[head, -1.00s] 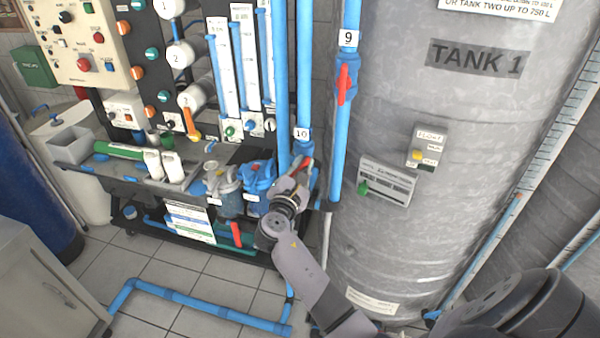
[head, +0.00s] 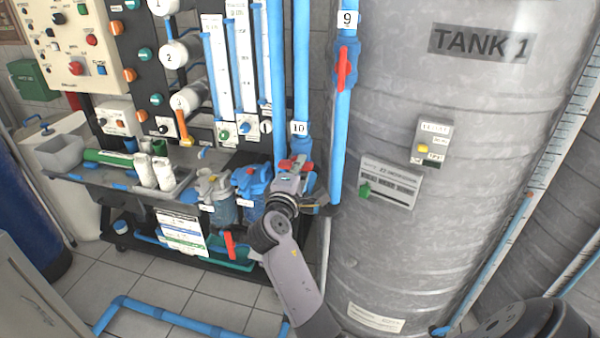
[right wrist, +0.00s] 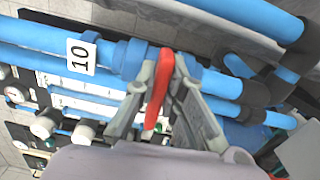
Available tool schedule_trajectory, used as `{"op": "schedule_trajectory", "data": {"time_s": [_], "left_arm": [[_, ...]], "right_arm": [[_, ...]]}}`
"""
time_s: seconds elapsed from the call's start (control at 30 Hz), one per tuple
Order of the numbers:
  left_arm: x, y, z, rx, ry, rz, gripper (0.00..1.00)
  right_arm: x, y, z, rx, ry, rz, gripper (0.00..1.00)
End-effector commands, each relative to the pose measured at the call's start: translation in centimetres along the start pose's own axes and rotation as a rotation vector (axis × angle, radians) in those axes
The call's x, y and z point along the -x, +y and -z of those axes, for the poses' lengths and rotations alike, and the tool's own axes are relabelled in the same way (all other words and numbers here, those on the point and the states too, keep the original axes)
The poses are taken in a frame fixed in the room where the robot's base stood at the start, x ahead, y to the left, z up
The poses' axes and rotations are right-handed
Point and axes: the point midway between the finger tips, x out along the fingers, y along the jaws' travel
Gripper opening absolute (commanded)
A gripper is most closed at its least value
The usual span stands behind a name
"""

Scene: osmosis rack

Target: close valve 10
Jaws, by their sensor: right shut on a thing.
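Valve 10 sits on the blue pipe just below the white tag 10 (head: 299,128) in the head view. Its red handle (head: 285,164) lies roughly across the pipe there, partly hidden by my gripper. In the right wrist view, the tag 10 (right wrist: 81,57) is on the pipe and the red handle (right wrist: 158,92) points across the pipe. My right gripper (head: 294,168) is at the valve, its grey fingers shut on the red handle; they also show in the wrist view (right wrist: 164,74). My left gripper is not in view.
Valve 9's red handle (head: 343,67) lies along the neighbouring pipe, to the upper right. The metal tank (head: 450,240) stands close on the right. Blue filter housings (head: 250,185) and another red-handled valve (head: 229,244) are at the left. Pipes run low over the tiled floor.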

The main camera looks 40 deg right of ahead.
Motion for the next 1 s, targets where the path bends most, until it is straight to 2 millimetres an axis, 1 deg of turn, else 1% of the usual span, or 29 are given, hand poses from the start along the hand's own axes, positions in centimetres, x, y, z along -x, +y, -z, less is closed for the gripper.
{"op": "schedule_trajectory", "data": {"time_s": [0.03, 0.2, 0.7, 0.73, 1.0], "left_arm": [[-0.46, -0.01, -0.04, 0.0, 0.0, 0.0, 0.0], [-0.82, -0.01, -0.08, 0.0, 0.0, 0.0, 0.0], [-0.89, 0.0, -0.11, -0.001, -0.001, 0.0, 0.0], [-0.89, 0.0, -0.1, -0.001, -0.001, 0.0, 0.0], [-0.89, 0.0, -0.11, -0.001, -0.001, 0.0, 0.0]], "right_arm": [[0.04, -0.38, 0.03, -0.019, 0.0, 0.004, 0.0], [0.02, -0.31, 0.0, -0.062, -0.001, 0.004, 0.0], [0.02, -0.26, -0.01, -0.079, -0.001, 0.005, 0.0], [0.02, -0.27, -0.01, -0.079, -0.001, 0.005, 0.11], [0.01, -0.2, -0.01, -0.078, 0.0, 0.003, 0.29]]}}
